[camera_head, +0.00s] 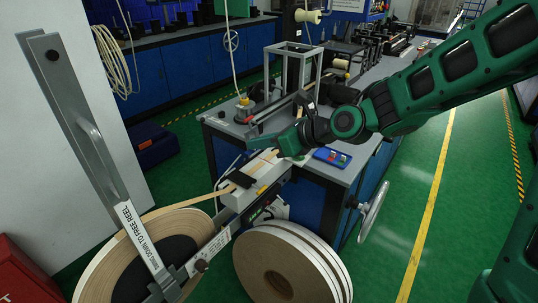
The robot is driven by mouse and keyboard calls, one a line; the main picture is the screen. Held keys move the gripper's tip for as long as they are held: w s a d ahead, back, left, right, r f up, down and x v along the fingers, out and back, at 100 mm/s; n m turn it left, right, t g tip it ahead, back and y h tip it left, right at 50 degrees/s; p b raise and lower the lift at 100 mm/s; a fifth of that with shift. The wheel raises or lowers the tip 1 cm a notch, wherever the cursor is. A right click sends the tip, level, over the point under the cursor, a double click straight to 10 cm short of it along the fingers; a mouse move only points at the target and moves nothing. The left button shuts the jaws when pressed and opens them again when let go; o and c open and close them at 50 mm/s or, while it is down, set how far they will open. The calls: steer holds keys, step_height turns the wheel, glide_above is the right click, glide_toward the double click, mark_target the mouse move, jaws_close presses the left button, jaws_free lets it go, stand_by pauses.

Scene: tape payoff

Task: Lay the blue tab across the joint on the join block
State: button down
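The join block (240,199) is the pale block on the near corner of the bench, with tan tape running over it and a dark clamp (241,179) across it. My gripper (284,146) is over the far right end of the block, seen small and from behind. Its fingertips are too small and too covered by the wrist to show whether they are open or what is between them. I cannot make out the blue tab or the joint. A small blue tray (332,157) with small coloured pieces lies on the bench right of my gripper.
A large tape reel (120,262) stands at lower left, beside a grey lever marked "DOWN TO FREE REEL" (80,125). Another tape roll (275,270) stands below the block. A metal frame (293,72) rises behind my gripper. A handwheel (374,211) juts out right of the bench.

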glide_above(270, 162)
step_height(270, 162, down, 4)
steer(key=shift+f, duration=1.95)
steer(key=c, duration=2)
jaws_free()
steer(key=shift+c, duration=0.2)
steer(key=v, duration=1.2)
